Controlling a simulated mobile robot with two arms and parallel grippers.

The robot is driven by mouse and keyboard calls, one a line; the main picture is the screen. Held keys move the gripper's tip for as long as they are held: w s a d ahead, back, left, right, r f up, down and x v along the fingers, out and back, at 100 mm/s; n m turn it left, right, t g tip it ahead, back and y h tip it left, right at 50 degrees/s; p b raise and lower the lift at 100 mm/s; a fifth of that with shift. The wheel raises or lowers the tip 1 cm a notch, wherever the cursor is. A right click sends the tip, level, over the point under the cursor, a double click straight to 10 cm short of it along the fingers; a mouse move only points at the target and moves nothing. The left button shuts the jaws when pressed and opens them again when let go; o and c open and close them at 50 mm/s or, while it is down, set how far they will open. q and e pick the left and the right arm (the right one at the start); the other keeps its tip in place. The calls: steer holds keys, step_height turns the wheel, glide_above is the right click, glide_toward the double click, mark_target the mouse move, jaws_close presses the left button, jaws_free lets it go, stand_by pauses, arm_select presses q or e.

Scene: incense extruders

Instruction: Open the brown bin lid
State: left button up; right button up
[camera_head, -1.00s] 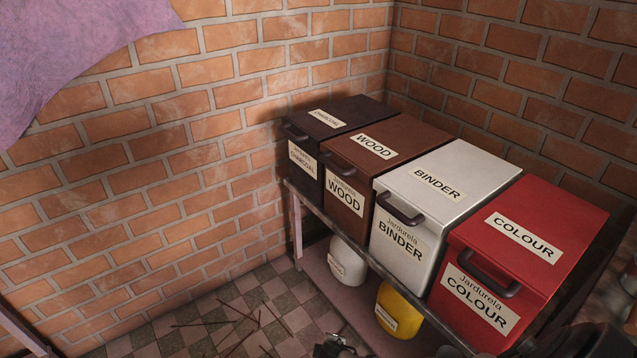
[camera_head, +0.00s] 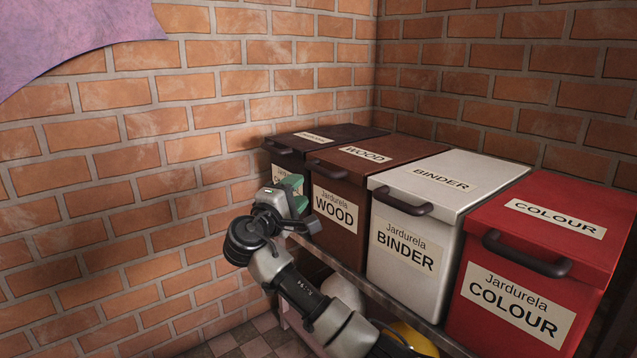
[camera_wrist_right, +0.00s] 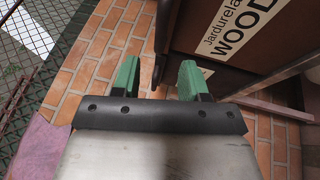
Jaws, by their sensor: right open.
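The brown bin (camera_head: 349,258) is labelled WOOD and stands on a shelf between the dark charcoal bin and the white binder bin. Its lid (camera_head: 402,153) is shut, with a dark handle (camera_head: 326,169) at the front edge. In the right wrist view, the brown bin's labelled front (camera_wrist_right: 196,42) shows at the upper right. My right gripper (camera_head: 296,194) has green fingertips, is open and empty, and is just left of the WOOD label, in front of the charcoal bin. In the wrist view the gripper (camera_wrist_right: 158,76) shows its fingers apart. My left gripper is out of view.
The dark charcoal bin (camera_head: 283,157) is partly hidden behind my gripper. The white binder bin (camera_head: 478,170) and red colour bin (camera_head: 500,223) stand to the right, lids shut. Brick walls close in behind and left. A yellow container (camera_head: 418,338) sits below the shelf.

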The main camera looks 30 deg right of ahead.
mark_target(317, 172)
steer(key=b+x, duration=0.2)
steer(key=x, duration=0.8)
steer(key=shift+w+f, duration=0.1)
steer(key=shift+f, duration=0.05)
jaws_close()
